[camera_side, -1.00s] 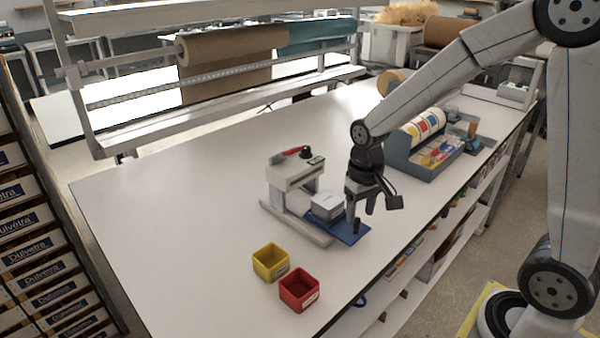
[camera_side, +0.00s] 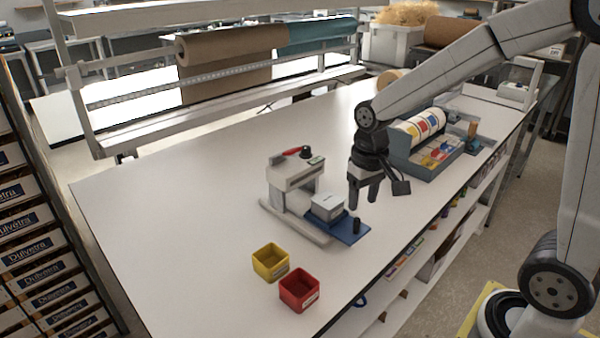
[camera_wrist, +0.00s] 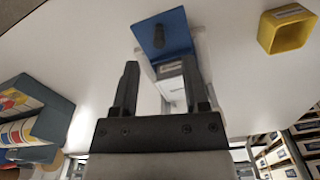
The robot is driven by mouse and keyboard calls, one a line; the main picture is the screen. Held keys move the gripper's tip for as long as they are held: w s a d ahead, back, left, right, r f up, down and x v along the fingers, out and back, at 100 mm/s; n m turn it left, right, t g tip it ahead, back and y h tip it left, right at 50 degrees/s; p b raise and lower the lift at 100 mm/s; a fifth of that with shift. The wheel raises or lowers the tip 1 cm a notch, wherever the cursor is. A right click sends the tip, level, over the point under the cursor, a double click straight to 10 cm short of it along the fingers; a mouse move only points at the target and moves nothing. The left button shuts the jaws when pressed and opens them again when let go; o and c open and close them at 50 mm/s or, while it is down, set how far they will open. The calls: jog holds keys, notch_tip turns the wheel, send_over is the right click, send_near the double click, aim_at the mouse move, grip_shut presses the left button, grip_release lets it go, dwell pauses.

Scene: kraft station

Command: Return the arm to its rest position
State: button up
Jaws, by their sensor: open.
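My gripper (camera_side: 364,195) hangs above the white table (camera_side: 190,220), fingers pointing down, open and empty. It is just above and beside a small machine (camera_side: 293,190) with a grey stand, a red-and-black top and a blue plate (camera_side: 350,232). A white box (camera_side: 327,207) sits beside the peg. In the wrist view the open fingers (camera_wrist: 160,85) frame the white box, with the blue plate (camera_wrist: 178,28) and the peg (camera_wrist: 159,36) beyond.
A yellow bin (camera_side: 270,262) and a red bin (camera_side: 299,290) stand near the table's front edge. A blue-grey label dispenser (camera_side: 425,150) stands to the right of my gripper. Brown and teal paper rolls (camera_side: 230,55) hang behind. The table's left part is clear.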

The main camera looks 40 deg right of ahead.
jog(key=s+a+f+n, duration=0.1)
jog(key=s+f, duration=0.1)
jog(key=s+a+f+n+t, duration=0.1)
jog(key=s+f, duration=0.1)
jog(key=s+a+f+t, duration=0.1)
jog(key=shift+s+a+f+n, duration=0.1)
jog(key=shift+s+f+n, duration=0.3)
dwell(0.9)
